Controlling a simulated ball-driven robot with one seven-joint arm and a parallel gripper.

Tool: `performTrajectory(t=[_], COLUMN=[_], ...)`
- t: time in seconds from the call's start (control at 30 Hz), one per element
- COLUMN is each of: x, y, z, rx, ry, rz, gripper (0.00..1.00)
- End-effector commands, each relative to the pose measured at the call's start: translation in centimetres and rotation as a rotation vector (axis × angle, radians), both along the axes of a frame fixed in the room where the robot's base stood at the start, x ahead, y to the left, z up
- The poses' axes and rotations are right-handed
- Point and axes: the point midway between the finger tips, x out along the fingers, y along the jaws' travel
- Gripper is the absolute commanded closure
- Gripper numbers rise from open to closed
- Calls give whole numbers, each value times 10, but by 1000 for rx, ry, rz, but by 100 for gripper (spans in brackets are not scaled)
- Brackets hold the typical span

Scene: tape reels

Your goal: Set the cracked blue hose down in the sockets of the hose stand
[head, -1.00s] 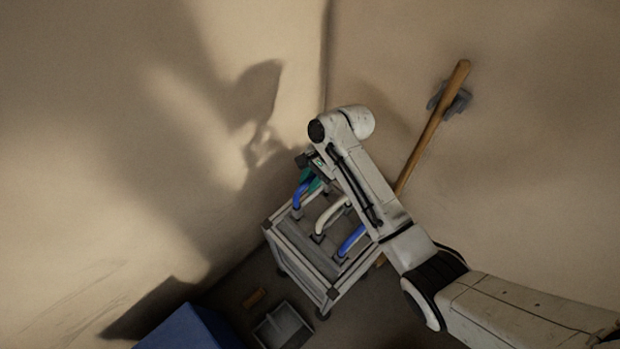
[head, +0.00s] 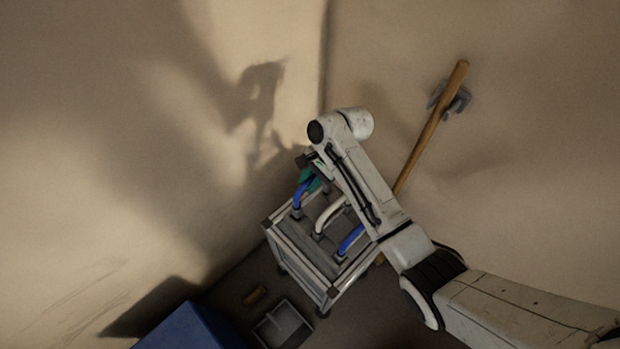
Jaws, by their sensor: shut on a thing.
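The hose stand (head: 287,268) is a grey wheeled frame with a slatted top, standing near the wall corner. At its back left, a blue hose (head: 301,193) arches up, its near end at a socket; I cannot tell whether it is seated. My gripper (head: 308,172) is at the top of this hose and shut on it, partly hidden by my arm, beside a green patch. A white hose (head: 327,213) arches over the middle of the stand. Another blue hose (head: 350,240) is at the right, partly behind my arm. No crack can be made out.
A wooden handle (head: 432,126) leans against the right wall at a grey bracket (head: 457,103). A blue box (head: 190,332), a grey tray (head: 283,328) and a small brown block (head: 255,295) are at the lower left. Walls close in behind the stand.

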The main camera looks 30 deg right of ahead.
Motion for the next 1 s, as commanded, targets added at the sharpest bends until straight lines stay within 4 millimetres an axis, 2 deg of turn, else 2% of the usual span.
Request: performTrajectory(t=[0.5,1.0], x=[0,0], y=[0,0], z=[-11,-12], rx=[0,0], ry=[0,-1], rz=[-1,0], gripper=[100,100])
